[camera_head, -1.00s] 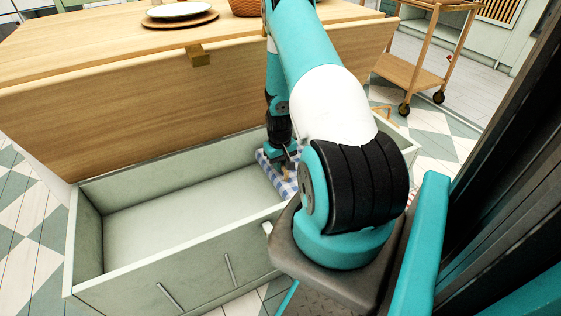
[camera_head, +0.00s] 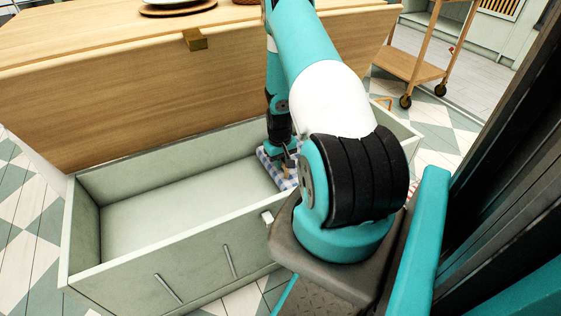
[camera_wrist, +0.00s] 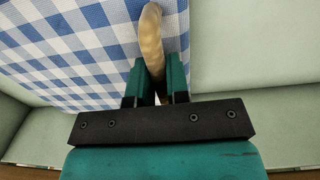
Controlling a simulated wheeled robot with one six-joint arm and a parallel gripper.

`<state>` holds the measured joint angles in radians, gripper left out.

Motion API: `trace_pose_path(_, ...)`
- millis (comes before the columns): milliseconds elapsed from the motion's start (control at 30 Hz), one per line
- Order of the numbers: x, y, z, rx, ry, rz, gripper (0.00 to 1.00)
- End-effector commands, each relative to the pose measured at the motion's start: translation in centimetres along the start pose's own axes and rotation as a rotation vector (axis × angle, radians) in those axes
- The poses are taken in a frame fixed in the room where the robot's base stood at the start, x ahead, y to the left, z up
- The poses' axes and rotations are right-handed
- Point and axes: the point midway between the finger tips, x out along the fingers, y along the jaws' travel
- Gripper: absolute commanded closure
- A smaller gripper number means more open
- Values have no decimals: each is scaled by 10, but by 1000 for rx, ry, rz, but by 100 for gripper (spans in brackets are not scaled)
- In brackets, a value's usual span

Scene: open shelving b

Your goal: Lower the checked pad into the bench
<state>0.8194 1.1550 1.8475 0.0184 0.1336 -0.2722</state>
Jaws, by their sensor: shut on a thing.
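The blue-and-white checked pad (camera_head: 273,173) is inside the open bench, toward its right part, and is partly hidden behind my arm. In the wrist view the pad (camera_wrist: 75,50) fills the upper left, with a tan loop handle (camera_wrist: 152,42) on it. My gripper (camera_wrist: 156,88) is shut on this loop. In the head view my gripper (camera_head: 287,161) is low inside the bench. The pale green bench (camera_head: 165,255) is an open box with its lid (camera_head: 150,115) raised behind it. I cannot tell whether the pad touches the bench floor.
The left part of the bench floor (camera_head: 160,210) is bare. The bench walls stand around the pad and my gripper. A wooden trolley (camera_head: 410,68) stands at the back right. A plate on a round board (camera_head: 178,8) is at the top, beyond the lid.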

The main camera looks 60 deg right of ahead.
Motion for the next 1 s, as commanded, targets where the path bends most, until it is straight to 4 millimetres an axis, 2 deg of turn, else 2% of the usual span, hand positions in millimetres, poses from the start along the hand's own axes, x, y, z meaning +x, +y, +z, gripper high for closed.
trace_pose_path(167,0,0,0,1,-1,1,100)
trace_pose_path(200,0,0,0,1,-1,1,79)
trace_pose_path(300,0,0,0,1,-1,1,56)
trace_pose_path(333,0,0,0,1,-1,1,54)
trace_pose_path(667,-5,0,0,0,0,0,54)
trace_pose_path(767,-18,0,-1,0,2,0,54)
trace_pose_path(1000,-77,0,-1,0,4,1,54)
